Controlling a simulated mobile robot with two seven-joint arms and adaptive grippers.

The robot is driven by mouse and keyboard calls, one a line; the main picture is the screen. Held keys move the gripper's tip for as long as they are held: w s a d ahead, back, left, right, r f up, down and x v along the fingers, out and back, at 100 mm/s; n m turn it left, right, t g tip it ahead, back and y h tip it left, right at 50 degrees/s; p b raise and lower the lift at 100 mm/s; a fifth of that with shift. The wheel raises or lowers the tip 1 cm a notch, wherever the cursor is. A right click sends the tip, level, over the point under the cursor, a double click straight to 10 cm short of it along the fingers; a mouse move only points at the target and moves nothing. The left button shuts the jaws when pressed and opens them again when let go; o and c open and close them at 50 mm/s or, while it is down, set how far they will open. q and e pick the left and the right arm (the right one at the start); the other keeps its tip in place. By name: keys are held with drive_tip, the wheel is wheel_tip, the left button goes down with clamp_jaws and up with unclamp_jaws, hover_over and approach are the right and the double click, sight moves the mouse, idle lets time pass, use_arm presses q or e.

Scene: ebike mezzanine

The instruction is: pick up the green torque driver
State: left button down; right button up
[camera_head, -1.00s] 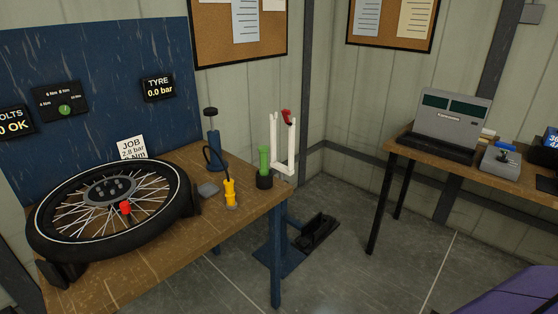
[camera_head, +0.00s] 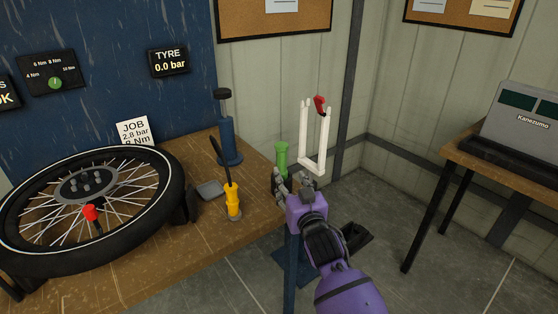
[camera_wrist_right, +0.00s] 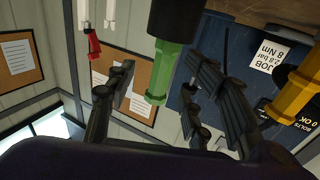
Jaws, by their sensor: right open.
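The green torque driver (camera_head: 281,155) stands upright at the right end of the wooden bench, its lower part hidden behind my right gripper in the head view. My right gripper (camera_head: 291,184) is open and empty, right in front of the driver. In the right wrist view, which is turned over, the driver (camera_wrist_right: 168,68) hangs from a black base at the top. There it shows between the two spread fingers of my right gripper (camera_wrist_right: 160,78); contact cannot be told. My left gripper is not in view.
A yellow tool (camera_head: 232,200) with a black cable stands left of the driver, and a blue pump (camera_head: 229,140) behind it. A white fork (camera_head: 315,150) with a red lever rises to the right. A wheel (camera_head: 95,200) fills the bench's left.

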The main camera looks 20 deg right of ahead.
sight(283, 166)
drive_tip(key=w, duration=0.3)
drive_tip(key=shift+a+r, duration=0.1)
drive_tip(key=shift+r, duration=0.3)
drive_tip(key=w, duration=0.5)
drive_tip(key=shift+r, duration=0.1)
drive_tip(key=shift+c, duration=0.3)
drive_tip(key=shift+r, duration=0.1)
clamp_jaws()
